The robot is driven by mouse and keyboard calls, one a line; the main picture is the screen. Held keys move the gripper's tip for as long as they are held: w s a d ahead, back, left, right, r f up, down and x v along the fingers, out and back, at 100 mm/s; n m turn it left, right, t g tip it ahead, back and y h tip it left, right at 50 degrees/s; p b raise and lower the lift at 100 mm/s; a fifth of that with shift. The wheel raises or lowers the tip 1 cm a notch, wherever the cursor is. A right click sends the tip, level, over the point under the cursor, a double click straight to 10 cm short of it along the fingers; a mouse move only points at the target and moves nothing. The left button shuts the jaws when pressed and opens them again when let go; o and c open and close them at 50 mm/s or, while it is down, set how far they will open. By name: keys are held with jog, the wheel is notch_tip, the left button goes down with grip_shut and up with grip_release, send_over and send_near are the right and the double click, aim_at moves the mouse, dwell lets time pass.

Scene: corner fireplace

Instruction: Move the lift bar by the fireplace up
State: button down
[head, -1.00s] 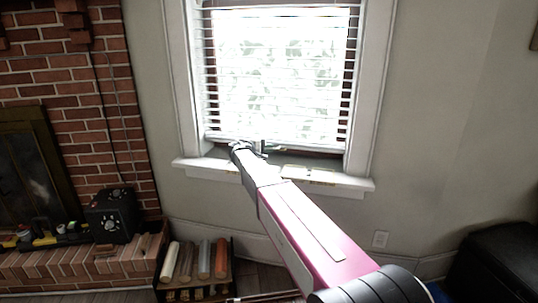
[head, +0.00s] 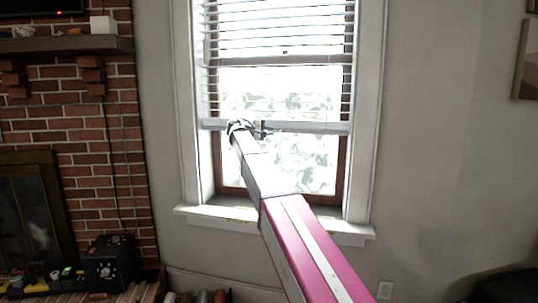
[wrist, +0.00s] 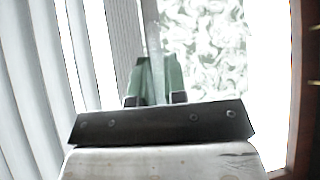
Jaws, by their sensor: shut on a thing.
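The lift bar (head: 315,128) is the pale bottom rail of the white blind, beside the brick fireplace. It hangs roughly level, well above the window sill, with bare glass below it. My gripper (head: 262,130) is at the bar, left of its middle, and is shut on it. In the wrist view the green fingers of my gripper (wrist: 155,80) meet the grey edge of the lift bar (wrist: 122,40). The exact contact between fingertips and bar is hard to make out in the glare.
The white window sill (head: 270,227) juts out below my arm. The brick fireplace (head: 75,110) with its mantel (head: 60,45) stands at the left. A black box (head: 108,262) sits on the hearth. A framed picture (head: 528,55) hangs at the right. The wall right of the window is clear.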

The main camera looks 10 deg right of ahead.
notch_tip(320, 180, up, 61)
jog(key=shift+f, duration=0.15)
jog(key=shift+w, duration=0.1)
jog(key=c, duration=1.2)
grip_release()
jog(key=shift+o, duration=0.2)
jog(key=v, duration=1.1)
